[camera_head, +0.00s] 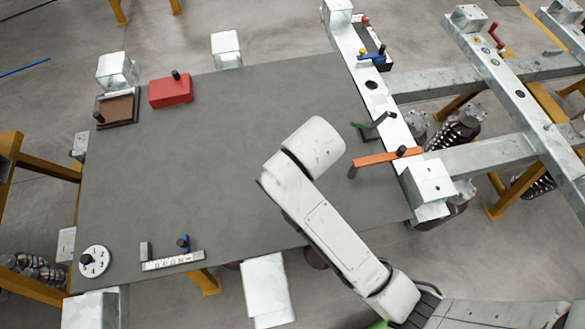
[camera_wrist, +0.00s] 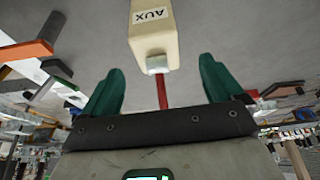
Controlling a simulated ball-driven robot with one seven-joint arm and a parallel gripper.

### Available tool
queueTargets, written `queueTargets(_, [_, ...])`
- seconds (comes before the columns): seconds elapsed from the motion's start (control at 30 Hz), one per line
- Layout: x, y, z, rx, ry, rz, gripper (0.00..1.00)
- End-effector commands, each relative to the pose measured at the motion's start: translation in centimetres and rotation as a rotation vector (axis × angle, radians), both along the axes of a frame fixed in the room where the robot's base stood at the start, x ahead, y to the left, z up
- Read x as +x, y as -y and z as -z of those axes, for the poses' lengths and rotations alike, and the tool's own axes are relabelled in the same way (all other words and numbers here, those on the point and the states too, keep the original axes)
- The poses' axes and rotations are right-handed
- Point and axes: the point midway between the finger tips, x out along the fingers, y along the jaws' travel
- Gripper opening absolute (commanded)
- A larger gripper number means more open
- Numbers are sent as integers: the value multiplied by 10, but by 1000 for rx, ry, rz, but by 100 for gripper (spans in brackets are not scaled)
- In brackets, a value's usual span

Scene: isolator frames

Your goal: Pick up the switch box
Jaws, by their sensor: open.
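A cream switch box (camera_wrist: 153,32) labelled AUX shows in the wrist view, with a small grey block at its near end and a red rod (camera_wrist: 162,92) extending from it. My gripper (camera_wrist: 162,70) is open, with one green finger to each side of the box's near end. Gaps show on both sides, and I see no finger touching it. In the head view my white arm reaches over the grey table (camera_head: 215,160). The gripper and the AUX box are hidden there behind the arm.
On the table are a red box (camera_head: 171,91), a brown tray (camera_head: 117,108), a round numbered dial (camera_head: 95,261) and a light bracket (camera_head: 172,260). An orange bar (camera_head: 388,157) and a green handle (camera_head: 374,124) sit at the right edge. The table's middle left is clear.

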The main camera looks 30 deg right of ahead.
Motion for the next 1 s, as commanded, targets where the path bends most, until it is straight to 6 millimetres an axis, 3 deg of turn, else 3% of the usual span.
queueTargets(0.23, [6,3,15,0,-3,0,94])
queueTargets(0.53, [22,9,51,0,-2,0,94])
queueTargets(0.83, [24,9,56,0,0,0,94])
queueTargets(1.0, [24,9,56,0,0,0,79])
